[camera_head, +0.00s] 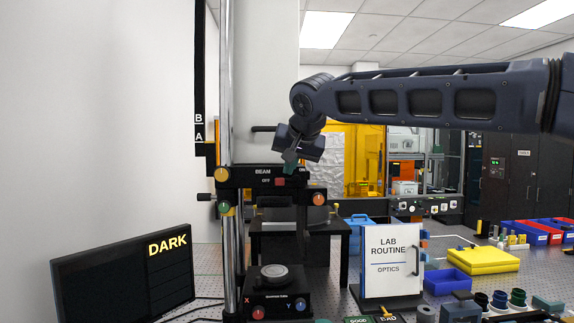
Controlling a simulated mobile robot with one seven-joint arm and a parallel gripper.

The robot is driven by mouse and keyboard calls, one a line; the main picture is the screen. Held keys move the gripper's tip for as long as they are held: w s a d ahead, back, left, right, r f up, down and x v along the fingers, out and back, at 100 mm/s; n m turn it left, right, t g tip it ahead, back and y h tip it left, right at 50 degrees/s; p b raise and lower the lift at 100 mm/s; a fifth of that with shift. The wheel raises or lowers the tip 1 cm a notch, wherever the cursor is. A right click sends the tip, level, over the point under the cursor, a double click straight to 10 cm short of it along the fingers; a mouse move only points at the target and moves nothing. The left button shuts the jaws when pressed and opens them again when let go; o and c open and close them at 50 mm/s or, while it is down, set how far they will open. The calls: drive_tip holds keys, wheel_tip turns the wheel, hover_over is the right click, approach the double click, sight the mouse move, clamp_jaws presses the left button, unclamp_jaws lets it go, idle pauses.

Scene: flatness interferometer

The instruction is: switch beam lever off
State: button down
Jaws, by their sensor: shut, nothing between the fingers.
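The black beam panel (245,176) is on the interferometer column, with "BEAM" and "OFF" printed on it. A small dark red piece (281,181) sits right of the word "OFF"; I cannot tell whether it is the lever's handle or a lamp. My gripper (290,162) points down at the panel's upper edge, just above and slightly right of the red piece. Its fingers are shut and look empty. Part of the panel's right side is hidden behind it, and I cannot tell if it touches. The monitor (120,275) at lower left reads "DARK".
A chrome column (228,70) rises left of the panel, with coloured knobs (221,174) near it. A round part (274,276) rests on the stage below.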

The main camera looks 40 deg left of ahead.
drive_tip(key=shift+r, duration=0.1)
drive_tip(key=s+d+r, duration=0.2)
drive_tip(key=r, duration=0.3)
drive_tip(key=s+d+r, duration=0.3)
drive_tip(key=r, duration=0.2)
drive_tip(key=shift+r, duration=0.4)
idle(0.4)
